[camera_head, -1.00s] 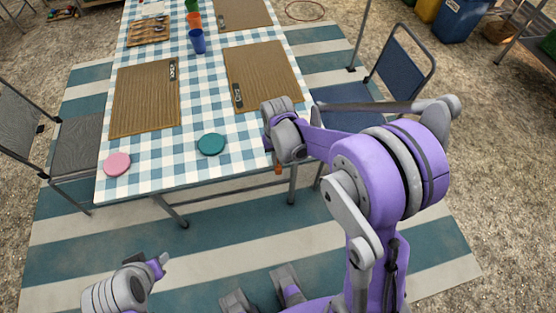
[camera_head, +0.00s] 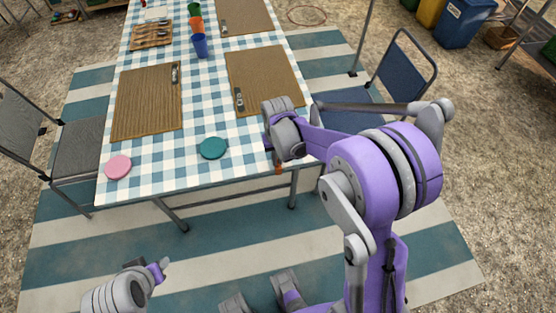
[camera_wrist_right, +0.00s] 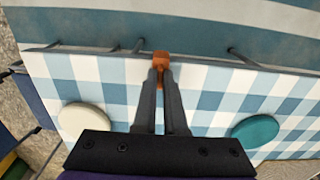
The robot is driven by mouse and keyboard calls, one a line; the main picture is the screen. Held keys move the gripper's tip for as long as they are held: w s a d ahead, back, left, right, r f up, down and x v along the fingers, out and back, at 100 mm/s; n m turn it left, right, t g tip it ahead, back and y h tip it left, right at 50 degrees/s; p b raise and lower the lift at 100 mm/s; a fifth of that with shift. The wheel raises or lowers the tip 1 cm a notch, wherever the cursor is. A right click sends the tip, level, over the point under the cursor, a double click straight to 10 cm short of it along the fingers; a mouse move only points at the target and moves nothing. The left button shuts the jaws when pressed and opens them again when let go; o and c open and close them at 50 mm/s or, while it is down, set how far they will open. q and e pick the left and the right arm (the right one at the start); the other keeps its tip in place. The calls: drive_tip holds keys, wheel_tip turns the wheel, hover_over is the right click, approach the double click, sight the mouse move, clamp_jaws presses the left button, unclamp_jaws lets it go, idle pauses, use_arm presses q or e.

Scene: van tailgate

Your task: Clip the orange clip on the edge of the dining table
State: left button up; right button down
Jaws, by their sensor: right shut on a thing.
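The dining table (camera_head: 190,178) has a blue-and-white checked cloth. The orange clip (camera_head: 278,169) is at its near edge, towards the right corner, mostly hidden by my right gripper (camera_head: 272,148). In the right wrist view, the orange clip (camera_wrist_right: 161,60) overlaps the table edge (camera_wrist_right: 100,52) at the fingertips. My right gripper is shut on the clip. I cannot tell whether the clip's jaws grip the edge. My left gripper (camera_head: 162,269) is low at the left, away from the table; its fingers are too small to judge.
A pink disc (camera_head: 118,167) and a teal disc (camera_head: 213,148) lie on the table, with brown placemats (camera_head: 147,102) behind. A pale disc (camera_wrist_right: 82,118) shows in the wrist view. Cups (camera_head: 200,46) stand farther back. Chairs (camera_head: 398,75) flank the table. The striped rug in front is clear.

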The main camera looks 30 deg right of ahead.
idle(0.4)
drive_tip(key=c, duration=0.9)
unclamp_jaws()
wheel_tip(320, 180, up, 11)
drive_tip(key=p, duration=0.1)
drive_tip(key=shift+f, duration=0.1)
drive_tip(key=s+a+r+n+t+p, duration=0.1)
drive_tip(key=s+a+r+t+p, duration=0.1)
drive_tip(key=s, duration=0.6)
drive_tip(key=s+a+r+n+t+p, duration=0.1)
drive_tip(key=s+a+r+t+p, duration=0.1)
drive_tip(key=s, duration=0.6)
wheel_tip(320, 180, up, 2)
drive_tip(key=shift+s+a+n+t+p, duration=0.3)
drive_tip(key=shift+a+t+p, duration=0.1)
drive_tip(key=shift+t+p, duration=0.25)
